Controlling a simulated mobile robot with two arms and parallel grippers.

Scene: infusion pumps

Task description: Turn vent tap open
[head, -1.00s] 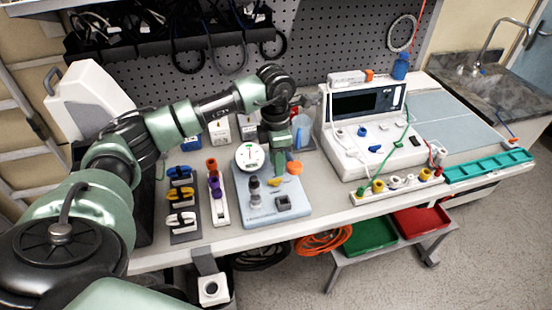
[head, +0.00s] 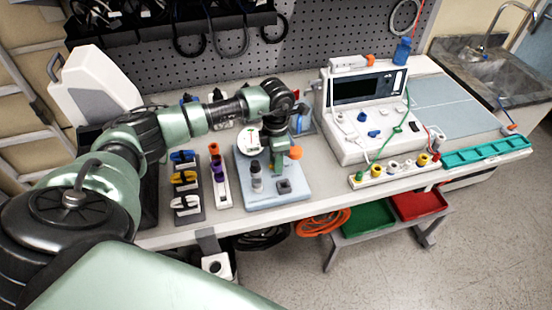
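A pale blue board (head: 275,204) lies on the bench. It bears a round white gauge (head: 249,140), a black-topped grey fitting (head: 257,183), a small dark block (head: 284,187) and an orange knob (head: 295,153). My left gripper (head: 278,170) points down over the middle of the board, between the gauge and the orange knob. It covers the spot where a small yellow handle, likely the vent tap, showed earlier. Its fingertips are too small and hidden to tell whether they are open or touch the handle. My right gripper is not in view.
Left of the board stand a white rack with purple and orange clips (head: 220,185) and a dark rack with blue, yellow and white clips (head: 185,190). A white pump console (head: 370,115) stands to the right. The bench front edge is close to the board.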

